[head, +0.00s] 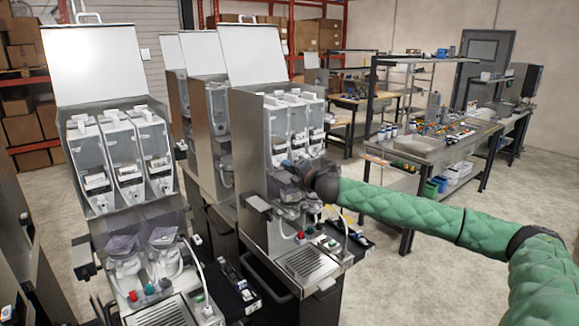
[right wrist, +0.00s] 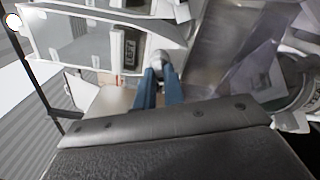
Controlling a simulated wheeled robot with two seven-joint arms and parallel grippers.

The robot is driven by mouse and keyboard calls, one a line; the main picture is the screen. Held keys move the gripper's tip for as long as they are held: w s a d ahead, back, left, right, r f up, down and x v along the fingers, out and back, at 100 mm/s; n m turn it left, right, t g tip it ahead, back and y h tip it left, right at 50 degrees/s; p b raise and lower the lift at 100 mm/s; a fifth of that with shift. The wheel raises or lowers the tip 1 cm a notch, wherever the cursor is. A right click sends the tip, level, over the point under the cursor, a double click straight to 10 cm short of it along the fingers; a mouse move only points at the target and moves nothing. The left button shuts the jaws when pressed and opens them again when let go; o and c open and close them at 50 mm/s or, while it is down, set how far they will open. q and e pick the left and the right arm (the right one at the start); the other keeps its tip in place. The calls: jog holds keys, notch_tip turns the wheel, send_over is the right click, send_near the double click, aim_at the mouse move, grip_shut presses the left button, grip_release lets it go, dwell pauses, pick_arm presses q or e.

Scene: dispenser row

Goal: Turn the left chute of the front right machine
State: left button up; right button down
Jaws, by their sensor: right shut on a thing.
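The front right machine (head: 246,140) stands open in the middle of the head view, its lid raised. Several white canisters (head: 277,128) stand side by side inside it. My right gripper (head: 289,164) reaches in from the right, at the foot of the left canister. In the right wrist view, its two blue fingers (right wrist: 160,84) are shut on a small rounded grey chute (right wrist: 161,59) at the canister's lower end. In the head view my gripper and arm hide this chute, so its turn angle is hard to tell. My left gripper is not in view.
Another open machine (head: 60,160) stands at the left, with more behind. Clear mixing bowls (right wrist: 215,50) sit close beside my right fingers. A drip tray (head: 308,262) juts out below my right arm. A workbench (head: 440,145) stands behind it; the floor between is free.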

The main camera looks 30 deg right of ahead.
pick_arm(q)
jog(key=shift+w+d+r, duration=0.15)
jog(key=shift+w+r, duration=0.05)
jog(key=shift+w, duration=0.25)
pick_arm(e)
jog(key=shift+f+n, duration=0.1)
jog(key=shift+n, duration=0.4)
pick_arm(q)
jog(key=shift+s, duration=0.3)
pick_arm(e)
jog(key=c, duration=1.5)
grip_release()
